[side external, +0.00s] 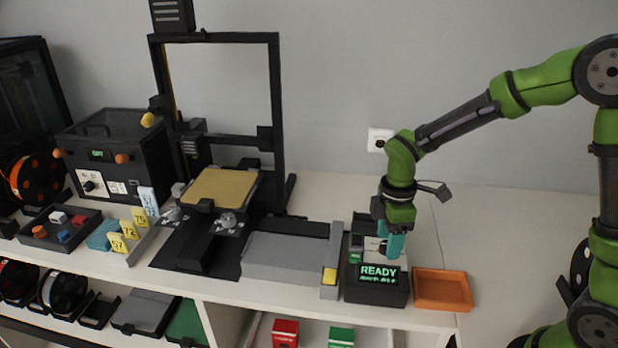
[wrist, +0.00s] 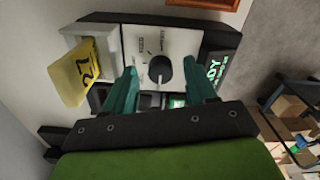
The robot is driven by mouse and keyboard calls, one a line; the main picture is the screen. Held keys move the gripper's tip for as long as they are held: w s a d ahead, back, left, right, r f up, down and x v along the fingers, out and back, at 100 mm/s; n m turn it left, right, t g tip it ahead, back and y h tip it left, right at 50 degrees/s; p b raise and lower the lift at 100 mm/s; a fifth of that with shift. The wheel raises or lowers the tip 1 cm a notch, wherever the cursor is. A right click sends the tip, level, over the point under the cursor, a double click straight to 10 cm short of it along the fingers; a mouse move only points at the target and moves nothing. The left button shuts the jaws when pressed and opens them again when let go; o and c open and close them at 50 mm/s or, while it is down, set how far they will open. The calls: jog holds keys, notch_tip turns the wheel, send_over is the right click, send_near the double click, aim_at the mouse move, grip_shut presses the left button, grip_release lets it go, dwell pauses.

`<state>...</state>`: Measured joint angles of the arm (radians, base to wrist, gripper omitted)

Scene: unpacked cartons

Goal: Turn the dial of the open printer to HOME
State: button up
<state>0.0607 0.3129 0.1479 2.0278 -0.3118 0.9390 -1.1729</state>
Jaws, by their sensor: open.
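The open printer (side external: 275,120) is a black open frame with a tan bed (side external: 222,187). At its right stands a dark control box (side external: 376,292) with a lit green READY display. The dial (wrist: 160,69) is a round dark knob on the box's pale top panel, with small printed labels around it that I cannot read. My gripper (side external: 392,250) points down over the box. In the wrist view its teal fingers (wrist: 160,66) are open, one on either side of the dial, with visible gaps. The side external view does not clearly show the dial or its contact with the fingers.
An orange tray (side external: 443,289) sits right of the box. Further left are a dark enclosed machine (side external: 115,160) and numbered yellow tags (side external: 130,229).

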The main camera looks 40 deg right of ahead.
jog(key=shift+f, duration=0.4)
jog(key=shift+c, duration=0.4)
grip_shut()
